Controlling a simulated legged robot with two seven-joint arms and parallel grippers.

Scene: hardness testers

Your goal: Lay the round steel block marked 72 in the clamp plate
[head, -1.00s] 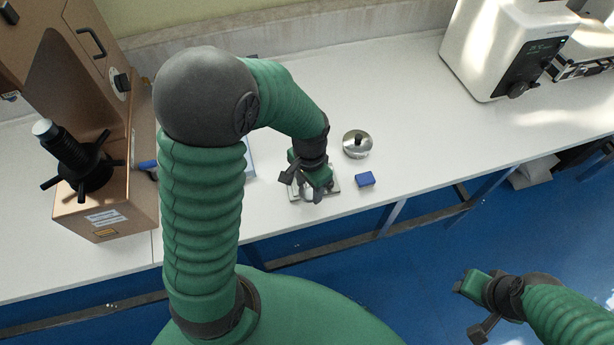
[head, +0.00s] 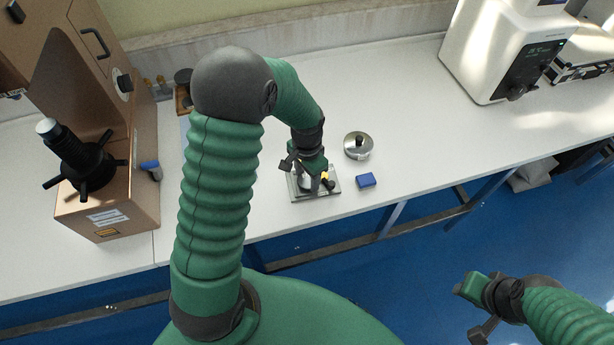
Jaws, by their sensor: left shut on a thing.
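The grey clamp plate (head: 333,188) lies on the white bench near its front edge. My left gripper (head: 304,178) is right above the plate, shut on a pale, round metal piece (head: 305,185), which looks like the steel block. The gripper hides much of this piece and of the plate. I cannot read a 72, and I cannot tell whether the piece touches the plate. A small yellow part and a black knob (head: 329,184) show at the plate's right side. My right gripper (head: 472,308) is open and empty, low at the right, over the blue floor.
A round steel dish with a black knob (head: 358,146) and a blue block (head: 366,181) stand right of the plate. A copper-coloured tester (head: 105,215) with a black handwheel stands at left, a white tester (head: 495,55) at back right.

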